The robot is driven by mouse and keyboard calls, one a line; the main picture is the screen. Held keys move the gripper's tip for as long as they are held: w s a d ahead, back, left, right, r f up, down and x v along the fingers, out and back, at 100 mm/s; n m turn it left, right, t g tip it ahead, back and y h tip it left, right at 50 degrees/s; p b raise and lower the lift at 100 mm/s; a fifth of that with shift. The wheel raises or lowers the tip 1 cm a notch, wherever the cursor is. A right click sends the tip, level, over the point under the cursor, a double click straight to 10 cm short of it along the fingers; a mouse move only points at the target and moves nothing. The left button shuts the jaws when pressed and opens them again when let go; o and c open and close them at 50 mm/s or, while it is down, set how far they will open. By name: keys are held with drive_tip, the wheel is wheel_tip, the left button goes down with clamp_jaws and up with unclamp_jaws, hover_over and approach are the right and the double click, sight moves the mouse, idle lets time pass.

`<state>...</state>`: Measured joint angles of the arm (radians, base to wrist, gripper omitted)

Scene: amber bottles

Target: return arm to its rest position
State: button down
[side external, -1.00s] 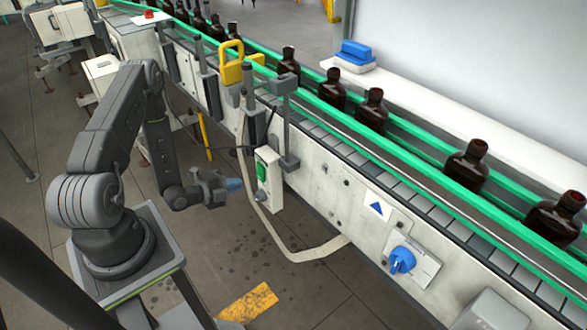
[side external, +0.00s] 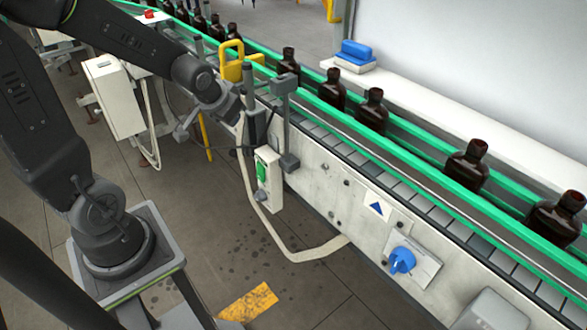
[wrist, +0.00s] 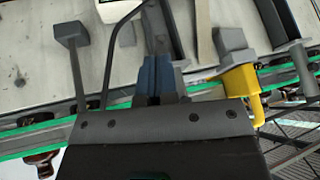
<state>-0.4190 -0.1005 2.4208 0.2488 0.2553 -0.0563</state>
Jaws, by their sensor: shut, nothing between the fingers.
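My gripper (side external: 236,109) is at the end of my raised arm, close to the grey sensor posts and the yellow bracket (side external: 231,68) at the conveyor's near side. In the side view I cannot tell if it touches them. In the wrist view the blue-grey fingers of my gripper (wrist: 158,75) are together with nothing between them. Several dark amber bottles, one of them nearest the camera (side external: 556,222), stand upright in a row on the conveyor (side external: 427,188), apart from my gripper.
A grey post with a block head (side external: 284,85) and a switch box with a green button (side external: 267,178) are fixed to the conveyor front. A pale cable (side external: 257,217) loops below. A white cabinet (side external: 113,97) stands at the left. The floor in front is clear.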

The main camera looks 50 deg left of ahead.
drive_tip(key=s+d+r+m+h, duration=0.1)
drive_tip(key=s+d+r, duration=0.4)
drive_tip(key=s+d, duration=0.1)
drive_tip(key=s+d+r+m+h, duration=0.1)
drive_tip(key=s+d+r+h, duration=0.1)
drive_tip(key=s+d+r, duration=0.3)
drive_tip(key=d, duration=0.4)
drive_tip(key=shift+s+m, duration=0.35)
drive_tip(key=shift+m, duration=0.05)
idle(0.3)
